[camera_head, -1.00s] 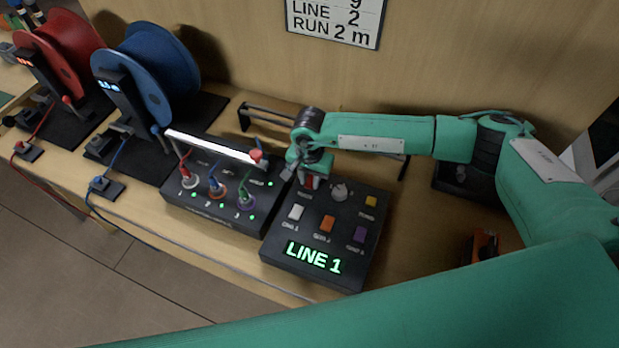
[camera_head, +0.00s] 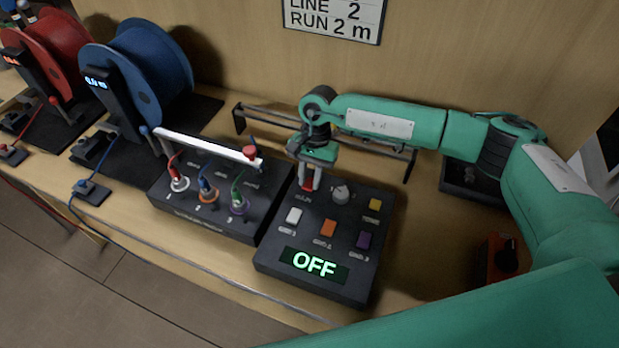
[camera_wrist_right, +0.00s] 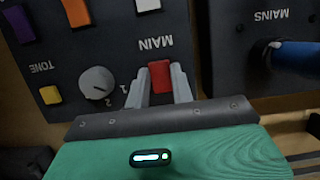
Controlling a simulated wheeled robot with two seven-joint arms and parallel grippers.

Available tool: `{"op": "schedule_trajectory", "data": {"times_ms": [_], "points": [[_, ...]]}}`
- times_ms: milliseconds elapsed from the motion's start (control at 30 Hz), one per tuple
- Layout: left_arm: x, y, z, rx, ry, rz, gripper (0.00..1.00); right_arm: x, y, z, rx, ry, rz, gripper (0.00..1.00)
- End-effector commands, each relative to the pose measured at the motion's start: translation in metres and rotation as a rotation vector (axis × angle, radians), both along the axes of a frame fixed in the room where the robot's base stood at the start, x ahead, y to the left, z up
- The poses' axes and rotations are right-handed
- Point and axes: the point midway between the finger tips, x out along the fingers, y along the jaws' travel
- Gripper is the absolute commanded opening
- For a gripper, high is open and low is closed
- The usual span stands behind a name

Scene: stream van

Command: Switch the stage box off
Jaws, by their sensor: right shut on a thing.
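The black control box (camera_head: 325,285) stands on the bench with its display (camera_head: 314,265) reading OFF in green. It has a grey knob (camera_head: 340,194) and white, orange, purple and yellow buttons. My right gripper (camera_head: 309,178) points down at the red MAIN switch (camera_head: 307,187) on its far left corner. In the right wrist view the two fingers sit on either side of the red switch (camera_wrist_right: 160,76), shut on it. The stage box (camera_head: 205,215) stands just left of it, with several plugged cables and no lit lamps. My left gripper is not seen.
A blue cable reel (camera_head: 150,75) and a red cable reel (camera_head: 68,55) stand at the left. A white bar (camera_head: 205,146) crosses the stage box's back. A dark rail (camera_head: 270,115) runs behind the boxes, before the wooden wall. An orange device (camera_head: 500,258) sits at the right.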

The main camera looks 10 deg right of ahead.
Motion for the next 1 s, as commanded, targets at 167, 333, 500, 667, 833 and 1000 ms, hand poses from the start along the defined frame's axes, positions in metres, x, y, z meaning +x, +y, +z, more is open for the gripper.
{"op": "schedule_trajectory", "data": {"times_ms": [167,333,500,667,833,1000], "points": [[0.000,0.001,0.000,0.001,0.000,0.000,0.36,0.000,0.000,0.000,0.000,0.000,0.000,0.41],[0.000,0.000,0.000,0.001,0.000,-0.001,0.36,0.000,0.000,0.000,-0.001,-0.001,0.000,0.45],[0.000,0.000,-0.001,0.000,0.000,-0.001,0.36,0.001,0.000,0.002,0.000,-0.001,0.000,0.45],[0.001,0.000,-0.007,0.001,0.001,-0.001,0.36,0.006,-0.003,0.017,-0.001,-0.004,-0.001,0.45],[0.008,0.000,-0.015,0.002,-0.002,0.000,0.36,0.015,-0.009,0.051,0.000,-0.006,-0.001,0.45],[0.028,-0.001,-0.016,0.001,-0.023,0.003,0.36,0.024,-0.016,0.089,0.000,-0.005,-0.001,0.45]]}}
